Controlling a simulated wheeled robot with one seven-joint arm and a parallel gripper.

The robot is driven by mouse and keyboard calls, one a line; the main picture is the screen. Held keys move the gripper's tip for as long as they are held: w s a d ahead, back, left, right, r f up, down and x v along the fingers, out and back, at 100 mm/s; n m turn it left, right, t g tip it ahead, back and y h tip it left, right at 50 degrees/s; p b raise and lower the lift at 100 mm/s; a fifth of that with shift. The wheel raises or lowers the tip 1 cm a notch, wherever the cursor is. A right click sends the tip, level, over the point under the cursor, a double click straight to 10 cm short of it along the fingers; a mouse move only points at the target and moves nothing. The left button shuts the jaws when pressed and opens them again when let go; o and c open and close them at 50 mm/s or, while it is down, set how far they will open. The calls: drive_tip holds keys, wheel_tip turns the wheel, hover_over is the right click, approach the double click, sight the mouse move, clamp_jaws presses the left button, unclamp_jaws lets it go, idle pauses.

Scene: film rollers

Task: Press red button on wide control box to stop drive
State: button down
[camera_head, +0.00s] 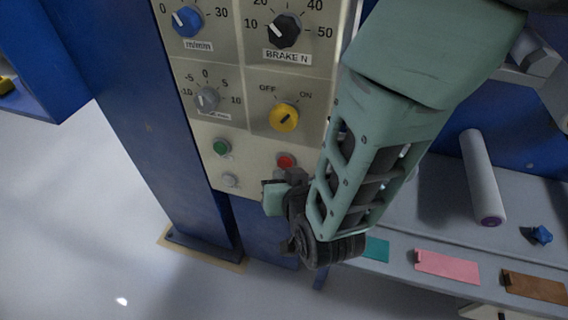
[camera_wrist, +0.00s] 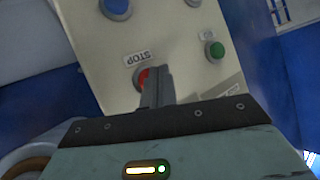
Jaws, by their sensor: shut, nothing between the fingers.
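The wide control box (camera_head: 245,100) has a pale front panel with knobs and buttons. Its red button (camera_head: 285,160) shows at the lower right in the head view, just above my gripper (camera_head: 294,178). In the wrist view the red button (camera_wrist: 142,76) is beside an upside-down STOP label (camera_wrist: 136,59). My gripper's fingers (camera_wrist: 157,72) are shut and empty there, and they cover the right part of the button. I cannot tell whether the fingertips touch it.
A green button (camera_head: 222,146) and a pale button (camera_head: 229,180) lie left of the red one. A roller (camera_head: 482,180) and coloured samples (camera_head: 447,265) are right.

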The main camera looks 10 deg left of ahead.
drive_tip(key=shift+w, duration=0.2)
drive_tip(key=shift+w, duration=0.25)
drive_tip(key=shift+w+d, duration=0.1)
drive_tip(key=shift+w, duration=0.35)
idle(0.8)
drive_tip(key=shift+s, duration=0.9)
drive_tip(key=shift+s+a, duration=0.15)
drive_tip(key=shift+s, duration=1.1)
drive_tip(key=shift+s+a, duration=0.1)
drive_tip(key=shift+s, duration=1.15)
